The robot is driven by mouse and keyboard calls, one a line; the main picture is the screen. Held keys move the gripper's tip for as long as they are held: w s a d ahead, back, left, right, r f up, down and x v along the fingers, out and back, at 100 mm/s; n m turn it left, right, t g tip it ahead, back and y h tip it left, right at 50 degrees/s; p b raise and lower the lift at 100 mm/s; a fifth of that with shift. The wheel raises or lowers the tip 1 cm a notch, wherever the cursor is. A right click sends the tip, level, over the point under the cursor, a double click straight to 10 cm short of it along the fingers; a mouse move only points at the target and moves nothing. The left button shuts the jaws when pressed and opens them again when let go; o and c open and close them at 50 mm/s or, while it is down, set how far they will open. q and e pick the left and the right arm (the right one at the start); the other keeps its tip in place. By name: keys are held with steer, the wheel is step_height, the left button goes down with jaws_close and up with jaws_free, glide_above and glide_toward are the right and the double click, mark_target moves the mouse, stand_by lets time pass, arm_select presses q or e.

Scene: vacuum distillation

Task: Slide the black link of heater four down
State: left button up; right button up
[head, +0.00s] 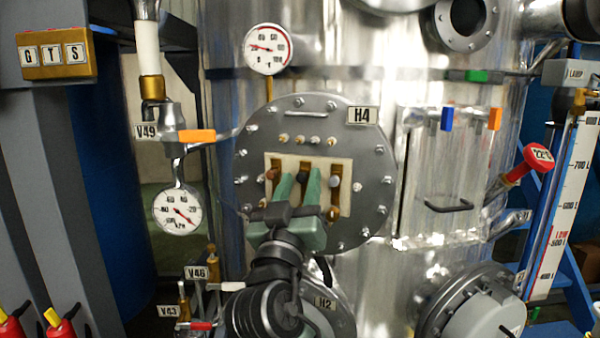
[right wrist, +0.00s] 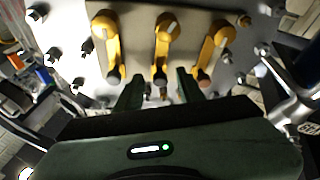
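Heater four is the round bolted flange labelled H4 (head: 362,116), with a pale panel (head: 318,163) holding three brass links. The black link (head: 302,177) is the middle one, between a brown-knobbed link (head: 273,174) and a grey-knobbed link (head: 334,181). My right gripper (head: 299,180) is in front of the panel, its green fingers apart on either side of the black knob. In the right wrist view, the gripper (right wrist: 159,90) has its fingertips spread, with the middle link's end (right wrist: 160,76) between them. Contact cannot be told. My left gripper is not in view.
Round gauges (head: 268,48) and (head: 178,208) sit above and left of the flange. Valve V49 (head: 160,118) is at left. A hatch with blue (head: 447,118) and orange (head: 495,119) latches is at right. Another flange, H2 (head: 330,310), is below.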

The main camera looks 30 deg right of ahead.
steer(key=shift+w+d+r, duration=0.1)
steer(key=shift+w, duration=0.05)
steer(key=shift+c, duration=0.2)
jaws_close()
stand_by(1.2)
